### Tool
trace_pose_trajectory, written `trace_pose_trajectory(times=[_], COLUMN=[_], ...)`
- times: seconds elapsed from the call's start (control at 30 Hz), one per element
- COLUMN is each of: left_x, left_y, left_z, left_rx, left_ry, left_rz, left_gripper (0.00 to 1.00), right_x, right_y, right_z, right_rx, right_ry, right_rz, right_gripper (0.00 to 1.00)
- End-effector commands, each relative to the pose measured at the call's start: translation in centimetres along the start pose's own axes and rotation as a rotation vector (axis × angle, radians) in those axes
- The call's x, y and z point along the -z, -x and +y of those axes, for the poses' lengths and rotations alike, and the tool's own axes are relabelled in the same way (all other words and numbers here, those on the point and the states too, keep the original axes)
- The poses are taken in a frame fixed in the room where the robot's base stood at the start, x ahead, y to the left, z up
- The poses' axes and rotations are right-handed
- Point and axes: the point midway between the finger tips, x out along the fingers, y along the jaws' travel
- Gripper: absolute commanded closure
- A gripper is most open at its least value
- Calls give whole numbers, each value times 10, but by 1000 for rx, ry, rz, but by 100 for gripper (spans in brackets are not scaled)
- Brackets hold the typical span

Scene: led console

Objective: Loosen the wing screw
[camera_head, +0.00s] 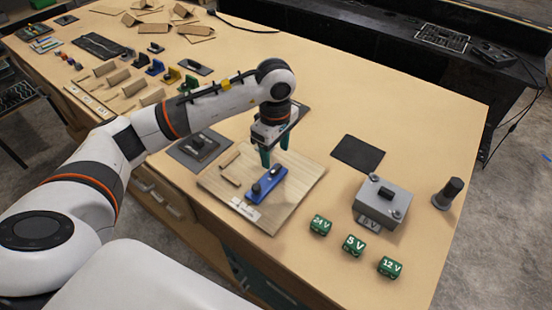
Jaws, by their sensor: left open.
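My left gripper (275,150) points down with its dark green fingers apart, at the far edge of the light wooden board (292,205). A blue block (265,187) with dark knob-like parts on top lies on the board, just in front of the fingers. A grey box (370,205) with a black handle and small round fittings on its top stands to the right. I cannot tell for sure which part is the wing screw; it is too small to make out. No contact between the fingers and the block is clear. My right gripper is out of view.
Green cubes marked 24 V (320,225), 5 V (354,245) and 12 V (390,267) stand near the front edge. A dark flat pad (358,153) lies behind the board. The table's back right is clear.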

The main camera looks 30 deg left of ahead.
Motion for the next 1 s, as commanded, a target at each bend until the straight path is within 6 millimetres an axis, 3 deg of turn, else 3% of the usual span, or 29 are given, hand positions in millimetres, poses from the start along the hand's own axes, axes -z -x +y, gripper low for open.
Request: trace_pose_trajectory(times=[0.1,0.3,0.67,0.93,1.0], left_x=[0,1,0,0,0], left_y=[-21,-45,-51,-51,-51], left_z=[1,0,0,0,0], left_rx=[-5,-1,1,1,1], left_ry=[-1,-1,-1,-1,-1], left_rz=[1,2,1,1,1], left_gripper=[42,42,42,83,87], right_x=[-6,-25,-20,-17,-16], right_y=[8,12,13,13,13], right_z=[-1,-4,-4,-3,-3], right_rx=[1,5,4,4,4], right_ry=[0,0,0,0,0], right_rz=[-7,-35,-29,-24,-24], right_gripper=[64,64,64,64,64])
